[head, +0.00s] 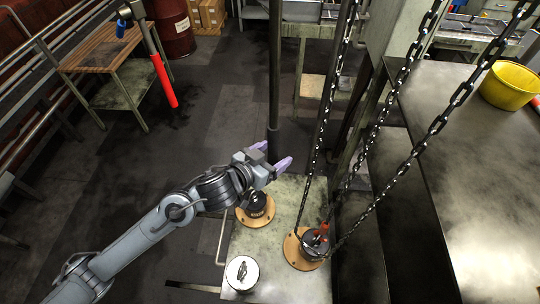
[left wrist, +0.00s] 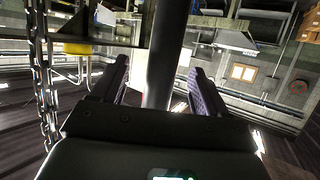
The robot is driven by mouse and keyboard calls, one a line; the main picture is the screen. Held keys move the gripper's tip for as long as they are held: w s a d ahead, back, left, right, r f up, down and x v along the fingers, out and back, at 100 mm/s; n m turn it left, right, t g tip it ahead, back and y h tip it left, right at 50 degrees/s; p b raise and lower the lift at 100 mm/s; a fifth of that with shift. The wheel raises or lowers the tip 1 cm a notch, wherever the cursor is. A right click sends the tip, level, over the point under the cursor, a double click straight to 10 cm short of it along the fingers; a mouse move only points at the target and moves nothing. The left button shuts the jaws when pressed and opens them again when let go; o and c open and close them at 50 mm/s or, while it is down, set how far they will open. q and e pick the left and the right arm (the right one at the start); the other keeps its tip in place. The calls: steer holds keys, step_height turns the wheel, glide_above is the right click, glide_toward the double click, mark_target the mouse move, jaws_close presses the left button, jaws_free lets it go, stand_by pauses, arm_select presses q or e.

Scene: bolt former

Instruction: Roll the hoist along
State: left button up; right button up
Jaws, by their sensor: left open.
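My left gripper (head: 273,154) is open, its two purple fingers on either side of the lower end of a dark vertical pole (head: 275,75). In the left wrist view the pole (left wrist: 164,55) stands between the two fingers (left wrist: 160,66), with gaps on both sides. The hoist's chains (head: 439,122) hang down at the right and converge on a dark round piece (head: 313,241) with a red part at its top. That piece sits on a tan round base. The top of the hoist is out of view. My right gripper is not in view.
A pale bench (head: 285,192) below my gripper carries another dark round piece (head: 257,204) and a light-topped canister (head: 241,272). A metal table (head: 480,190) with a yellow bucket (head: 511,86) stands at right. Chain (left wrist: 43,85) hangs left in the wrist view.

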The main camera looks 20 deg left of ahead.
arm_select(q)
steer(key=shift+c, duration=0.4)
jaws_close()
steer(key=shift+w+a, duration=0.1)
steer(key=shift+a, duration=0.05)
steer(key=shift+a, duration=0.1)
